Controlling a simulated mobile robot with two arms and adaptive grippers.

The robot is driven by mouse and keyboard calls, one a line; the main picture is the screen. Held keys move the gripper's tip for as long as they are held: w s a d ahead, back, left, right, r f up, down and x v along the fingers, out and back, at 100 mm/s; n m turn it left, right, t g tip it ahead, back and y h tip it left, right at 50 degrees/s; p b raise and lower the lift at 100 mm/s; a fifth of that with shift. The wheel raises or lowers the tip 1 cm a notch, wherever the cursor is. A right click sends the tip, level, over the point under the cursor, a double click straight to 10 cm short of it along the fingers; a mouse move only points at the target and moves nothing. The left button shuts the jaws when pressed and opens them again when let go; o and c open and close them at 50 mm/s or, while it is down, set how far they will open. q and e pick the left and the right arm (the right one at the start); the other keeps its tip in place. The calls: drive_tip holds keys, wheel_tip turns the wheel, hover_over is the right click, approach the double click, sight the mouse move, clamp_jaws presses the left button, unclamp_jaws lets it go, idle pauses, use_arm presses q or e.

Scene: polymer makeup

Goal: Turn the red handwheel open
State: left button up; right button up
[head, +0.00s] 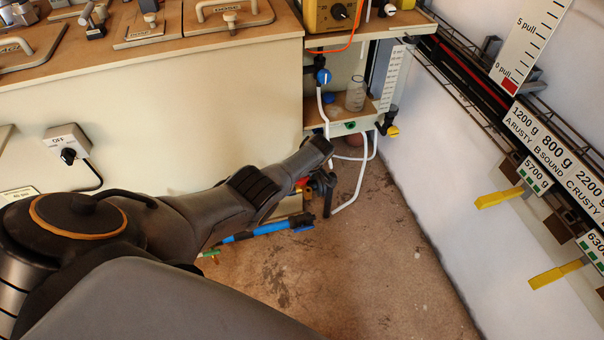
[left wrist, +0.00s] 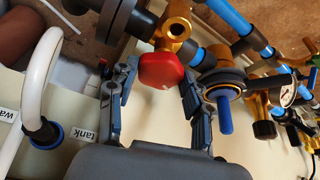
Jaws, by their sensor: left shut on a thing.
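The red handwheel (left wrist: 163,71) sits on a brass valve body (left wrist: 179,24) in the left wrist view, at the upper middle. My left gripper (left wrist: 160,78) has one finger on each side of the handwheel and is shut on it at its rim. In the head view my left arm reaches down from the left, and its gripper (head: 318,184) is low beside the bench's corner. There the handwheel is mostly hidden, with a small bit of red showing beside the gripper. My right gripper is in neither view.
A blue-handled valve (left wrist: 225,114) is close to the right finger. A pressure gauge (left wrist: 288,95) and more brass fittings are further right. Open floor (head: 370,260) lies right of my arm.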

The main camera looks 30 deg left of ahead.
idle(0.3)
use_arm(q)
drive_tip(key=o, duration=1.2)
drive_tip(key=shift+c, duration=0.2)
drive_tip(key=shift+r, duration=0.1)
drive_tip(key=shift+d+r, duration=0.25)
drive_tip(key=shift+r, duration=0.2)
drive_tip(key=v, duration=1)
drive_tip(key=shift+s+r, duration=0.2)
drive_tip(key=shift+r, duration=0.15)
drive_tip(key=shift+d+f, duration=0.1)
drive_tip(key=shift+d, duration=0.1)
